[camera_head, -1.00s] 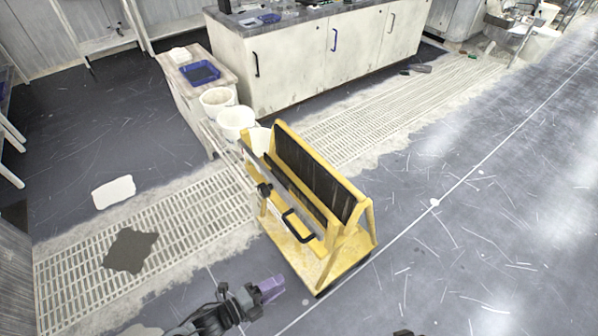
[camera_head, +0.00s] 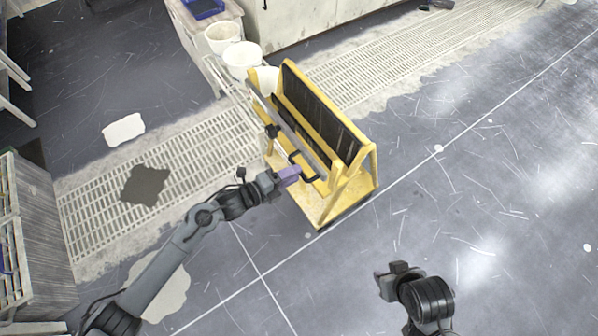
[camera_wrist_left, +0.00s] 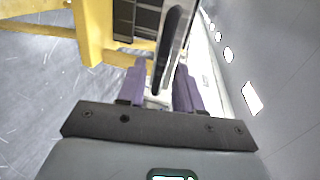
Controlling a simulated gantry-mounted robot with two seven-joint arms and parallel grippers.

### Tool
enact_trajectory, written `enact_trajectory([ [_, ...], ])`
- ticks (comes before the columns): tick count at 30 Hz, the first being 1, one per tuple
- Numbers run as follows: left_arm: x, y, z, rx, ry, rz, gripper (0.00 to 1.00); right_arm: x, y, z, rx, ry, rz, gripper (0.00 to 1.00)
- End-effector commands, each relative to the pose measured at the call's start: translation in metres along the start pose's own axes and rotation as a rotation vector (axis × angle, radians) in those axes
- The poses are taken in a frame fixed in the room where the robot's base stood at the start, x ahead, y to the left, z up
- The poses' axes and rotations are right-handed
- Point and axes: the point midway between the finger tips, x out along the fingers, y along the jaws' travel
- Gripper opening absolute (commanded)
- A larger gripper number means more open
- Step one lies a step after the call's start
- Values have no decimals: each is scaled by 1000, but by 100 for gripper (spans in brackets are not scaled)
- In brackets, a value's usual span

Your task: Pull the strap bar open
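A yellow rack cart (camera_head: 335,195) holds dark upright panels. The strap bar (camera_head: 262,98), a grey metal bar, runs along its near side and has a black handle (camera_head: 309,178). My left gripper (camera_head: 293,175) is at the handle. In the left wrist view its purple fingers (camera_wrist_left: 160,80) are apart. The black handle (camera_wrist_left: 170,45) lies ahead of the gap between them, with the pale bar beside it; whether a finger touches it I cannot tell. My right gripper (camera_head: 392,270) is low in the head view, away from the cart; its finger opening is not clear.
White buckets (camera_head: 241,58) stand behind the cart by a low bench with a blue tray (camera_head: 203,8). A floor grating (camera_head: 190,150) runs behind and left of the cart. A wooden cabinet (camera_head: 40,240) is at the left edge. The floor right of the cart is clear.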

Motion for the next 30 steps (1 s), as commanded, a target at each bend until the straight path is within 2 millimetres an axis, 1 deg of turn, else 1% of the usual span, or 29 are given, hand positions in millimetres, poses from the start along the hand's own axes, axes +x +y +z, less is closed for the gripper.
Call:
enact_trajectory([
  [1, 8, 1, 0, 0, 0, -2, 35, 4, 0, 3, -2, -3, 2, 43],
  [3, 15, 1, 0, -1, 0, -2, 35, 7, 1, 4, -5, -5, 4, 43],
  [7, 25, 0, 0, 0, 0, -2, 35, 9, 1, 5, -6, -5, 4, 43],
  [12, 29, 0, 0, 0, -1, 0, 35, 10, 1, 5, -5, -5, 4, 43],
  [19, 29, -1, 0, 0, -1, 0, 35, 9, 0, 5, -1, -4, 0, 43],
  [24, 29, -1, 0, 0, -1, -1, 9, 9, -1, 4, 3, -3, -3, 43],
  [26, 29, -1, 0, 0, 0, -1, 0, 9, -2, 4, 4, -3, -4, 43],
  [30, 29, -1, 0, 0, 0, -1, 0, 9, -2, 4, 5, -2, -5, 43],
])
